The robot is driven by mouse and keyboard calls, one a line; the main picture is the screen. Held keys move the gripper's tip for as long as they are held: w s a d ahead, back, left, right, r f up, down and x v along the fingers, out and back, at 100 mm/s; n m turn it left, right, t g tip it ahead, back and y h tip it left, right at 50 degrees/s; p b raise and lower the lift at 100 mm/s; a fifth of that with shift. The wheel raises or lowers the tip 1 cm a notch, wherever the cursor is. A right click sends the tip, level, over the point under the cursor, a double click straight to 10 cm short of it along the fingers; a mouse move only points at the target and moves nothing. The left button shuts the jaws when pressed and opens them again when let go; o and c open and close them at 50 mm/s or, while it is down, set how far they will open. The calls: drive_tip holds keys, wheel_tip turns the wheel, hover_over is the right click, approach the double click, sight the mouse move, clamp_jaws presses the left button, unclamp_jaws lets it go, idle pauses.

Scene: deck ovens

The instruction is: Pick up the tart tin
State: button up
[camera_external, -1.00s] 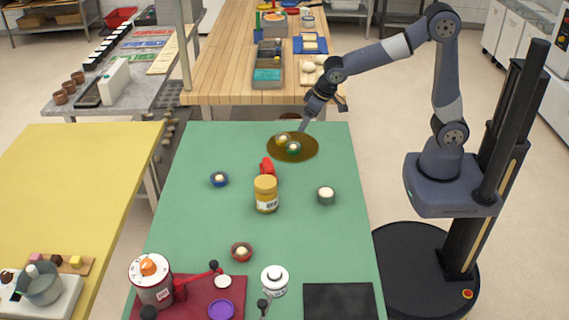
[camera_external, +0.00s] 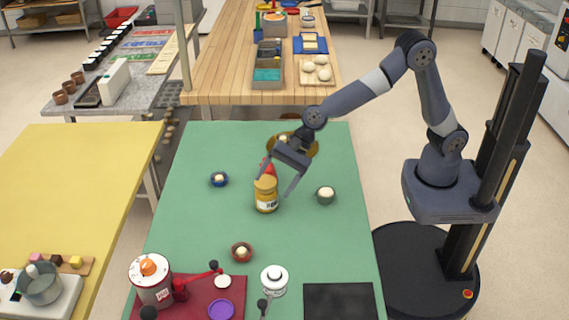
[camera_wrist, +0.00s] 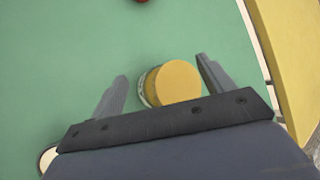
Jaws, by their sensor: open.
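Several small round tins with pale filling stand on the green table: a blue one (camera_external: 219,180) at left, a grey-green one (camera_external: 325,195) at right and a red-brown one (camera_external: 242,252) nearer the front. I cannot tell which is the tart tin. My gripper (camera_external: 276,182) is open above the yellow-lidded jar (camera_external: 266,200). In the wrist view the jar's lid (camera_wrist: 177,82) shows between the open fingers (camera_wrist: 162,68), with nothing gripped. A red edge (camera_wrist: 142,1), probably the red-brown tin, shows at the top.
A brown round plate (camera_external: 313,148) lies behind the gripper, its contents mostly hidden by my arm. A red object (camera_external: 268,168) is partly hidden behind the jar.

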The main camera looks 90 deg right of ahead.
sight(246, 252)
drive_tip(key=a+m, duration=0.2)
drive_tip(key=a, duration=0.1)
drive_tip(key=w+a+f+m+y, duration=0.1)
drive_tip(key=a+m, duration=0.2)
drive_tip(key=a, duration=0.1)
drive_tip(key=w+a+f+m+t+y+b, duration=0.1)
drive_tip(key=a+m, duration=0.2)
drive_tip(key=a, duration=0.1)
drive_tip(key=shift+w+a+f+m, duration=0.15)
drive_tip(key=shift+w+a+m, duration=0.05)
drive_tip(key=shift+a+m, duration=0.1)
drive_tip(key=x, duration=0.4)
drive_tip(key=shift+w+a+f+p, duration=0.2)
drive_tip(key=shift+p, duration=0.1)
drive_tip(key=shift+d+f+p+x, duration=0.1)
drive_tip(key=shift+f+p+x, duration=0.1)
drive_tip(key=shift+x, duration=1.15)
drive_tip(key=shift+d+f+p+x, duration=0.1)
drive_tip(key=shift+p+x, duration=0.1)
drive_tip(key=shift+x, duration=1.15)
drive_tip(key=shift+s, duration=0.15)
drive_tip(key=shift+c, duration=0.6)
drive_tip(key=c, duration=0.9)
